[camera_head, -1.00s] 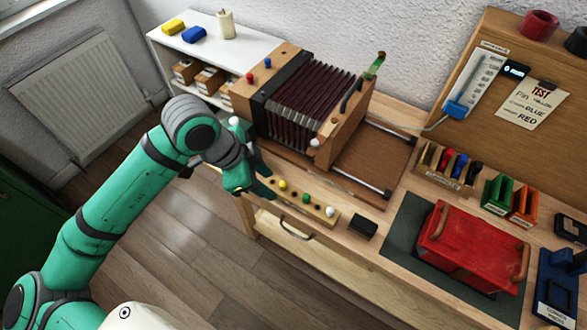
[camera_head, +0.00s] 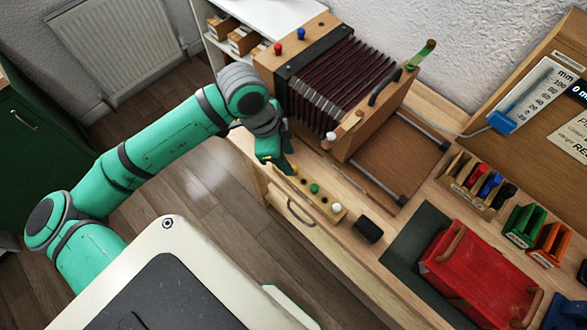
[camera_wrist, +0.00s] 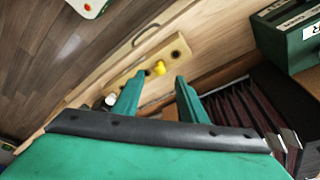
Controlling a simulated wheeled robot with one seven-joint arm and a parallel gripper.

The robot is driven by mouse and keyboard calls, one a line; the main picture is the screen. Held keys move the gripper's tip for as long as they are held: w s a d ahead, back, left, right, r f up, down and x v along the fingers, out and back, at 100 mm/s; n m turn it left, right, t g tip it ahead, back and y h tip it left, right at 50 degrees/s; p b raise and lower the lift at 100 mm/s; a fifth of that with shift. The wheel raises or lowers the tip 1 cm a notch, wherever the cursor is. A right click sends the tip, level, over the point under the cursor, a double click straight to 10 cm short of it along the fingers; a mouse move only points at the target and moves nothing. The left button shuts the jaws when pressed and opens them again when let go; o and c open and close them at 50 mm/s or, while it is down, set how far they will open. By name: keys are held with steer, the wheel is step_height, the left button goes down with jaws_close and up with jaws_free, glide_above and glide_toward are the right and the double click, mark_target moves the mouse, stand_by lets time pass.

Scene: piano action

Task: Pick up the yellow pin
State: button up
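The yellow pin (camera_wrist: 159,68) stands in a wooden strip with holes (camera_wrist: 183,45) along the front of the bench. It also shows in the head view (camera_head: 294,170), partly hidden by my gripper. My gripper (camera_wrist: 160,80) is open and empty, with its two green fingers apart. In the wrist view the yellow pin appears between and just beyond the fingertips; I cannot tell the exact gap. In the head view my gripper (camera_head: 284,167) is at the left end of the strip.
A green pin (camera_head: 314,188) and a white pin (camera_head: 336,207) stand farther along the strip. The bellows unit (camera_head: 340,80) stands close behind my gripper. A black block (camera_head: 368,230) and a red case (camera_head: 480,275) lie to the right. Floor is open in front of the bench.

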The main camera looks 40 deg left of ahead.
steer(key=shift+x, duration=2.5)
jaws_close()
